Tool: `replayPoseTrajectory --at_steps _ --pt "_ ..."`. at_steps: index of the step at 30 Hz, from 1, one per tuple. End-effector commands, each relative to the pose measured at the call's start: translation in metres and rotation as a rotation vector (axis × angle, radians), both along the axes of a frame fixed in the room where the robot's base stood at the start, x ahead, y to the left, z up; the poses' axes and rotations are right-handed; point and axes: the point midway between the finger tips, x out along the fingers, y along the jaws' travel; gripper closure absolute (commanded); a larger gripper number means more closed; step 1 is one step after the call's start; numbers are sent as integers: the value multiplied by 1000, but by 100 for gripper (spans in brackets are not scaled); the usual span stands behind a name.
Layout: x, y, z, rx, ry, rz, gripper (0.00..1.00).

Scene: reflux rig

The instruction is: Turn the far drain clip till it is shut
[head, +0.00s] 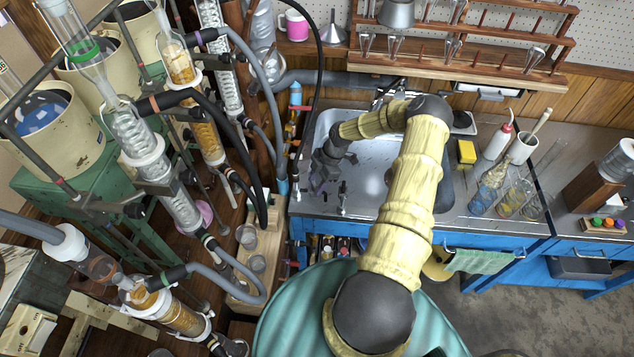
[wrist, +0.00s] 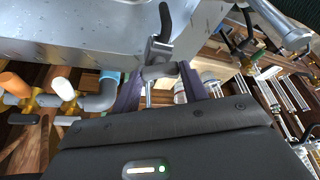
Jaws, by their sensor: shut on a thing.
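My gripper (head: 320,182) is at the left rim of the sink in the head view, with its dark purple fingers pointing down. In the wrist view my gripper (wrist: 160,82) has its fingers on either side of a small grey metal fitting with a dark lever, which I take as the far drain clip (wrist: 158,52). The fingers are shut on it, and the lever sticks up past them. Its exact contact and how far it is turned cannot be told. In the head view my gripper hides it. A second small upright fitting (head: 342,197) stands just right of my gripper.
The steel sink (head: 330,125) is beside my gripper, and its metal side fills the top of the wrist view. Orange-handled (wrist: 15,85) and white-handled (wrist: 63,88) valves are to the left there. Glass condensers (head: 135,140) and grey hoses (head: 240,270) crowd the head view's left.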

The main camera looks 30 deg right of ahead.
Motion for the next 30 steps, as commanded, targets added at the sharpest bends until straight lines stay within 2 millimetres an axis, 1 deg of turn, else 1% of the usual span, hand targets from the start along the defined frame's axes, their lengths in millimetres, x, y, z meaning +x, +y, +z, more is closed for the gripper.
replayPoseTrajectory --at_steps 12,18,24,30 --pt "-2 1 0 -2 -2 -350 79" --pt "-3 1 0 -3 -3 -486 79" --pt "-3 2 1 -2 -3 -566 79" --pt "-3 2 1 0 -4 -595 79"
